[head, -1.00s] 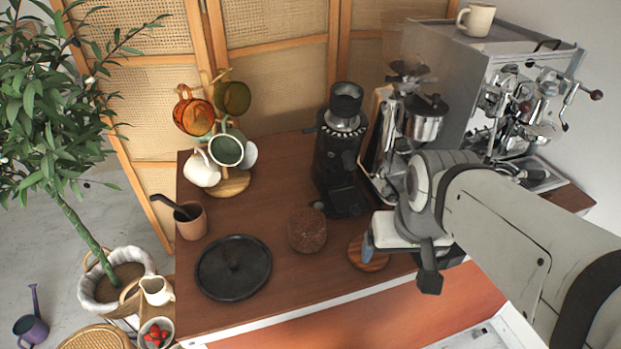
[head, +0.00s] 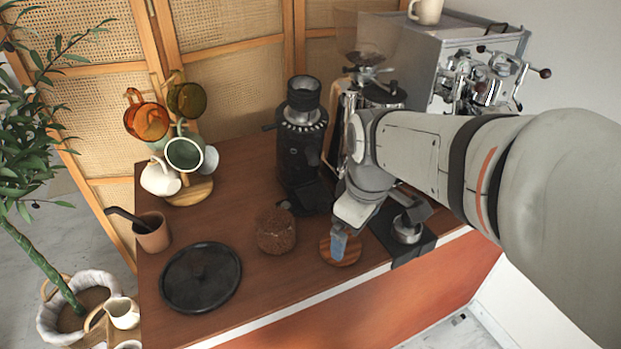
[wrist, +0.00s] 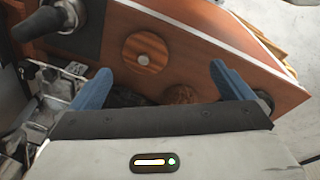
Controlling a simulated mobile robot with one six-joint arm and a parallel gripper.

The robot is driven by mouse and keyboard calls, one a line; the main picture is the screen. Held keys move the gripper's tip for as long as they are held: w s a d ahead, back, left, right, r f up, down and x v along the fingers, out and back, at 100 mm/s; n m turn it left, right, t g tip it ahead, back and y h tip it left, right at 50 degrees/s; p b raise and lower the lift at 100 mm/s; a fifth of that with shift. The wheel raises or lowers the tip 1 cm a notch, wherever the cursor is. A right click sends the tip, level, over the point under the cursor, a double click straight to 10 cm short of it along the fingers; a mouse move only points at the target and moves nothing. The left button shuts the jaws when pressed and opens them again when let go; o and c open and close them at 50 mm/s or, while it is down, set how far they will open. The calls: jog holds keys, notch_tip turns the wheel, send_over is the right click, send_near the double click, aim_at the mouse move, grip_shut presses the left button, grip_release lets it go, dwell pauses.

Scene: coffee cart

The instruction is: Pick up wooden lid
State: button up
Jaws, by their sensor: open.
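The wooden lid (head: 346,255) is a round striped wooden disc lying flat near the front edge of the brown counter in the head view. In the wrist view the lid (wrist: 137,62) shows a pale round knob at its centre. My gripper (wrist: 162,82) is open and empty, with a blue finger on each side. The lid is beyond the fingertips, between their lines and slightly left of centre. In the head view a blue finger (head: 338,243) overlaps the lid; I cannot tell the height gap there. The other finger is hidden.
A brown textured round object (head: 276,232) stands left of the lid, with a black round tray (head: 201,278) further left. A black grinder (head: 302,140) stands behind. A black mat (head: 418,248) with a metal cup (head: 407,230) lies to the right.

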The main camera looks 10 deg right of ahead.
aim_at(353, 248)
jog(key=w+f+n+b, duration=0.1)
jog(key=w+f+n, duration=0.1)
jog(key=n, duration=0.2)
jog(key=w+f+n+g+b, duration=0.1)
jog(key=w+f+n, duration=0.1)
jog(key=w+n, duration=0.1)
jog(key=w+f+n+b, duration=0.2)
jog(key=w+n, duration=0.1)
jog(key=n, duration=0.2)
jog(key=shift+a+g, duration=0.15)
jog(key=shift+g, duration=0.25)
jog(key=shift+n, duration=0.3)
notch_tip(353, 248, down, 8)
jog(key=shift+r, duration=0.1)
jog(key=c, duration=0.8)
jog(key=shift+o, duration=0.2)
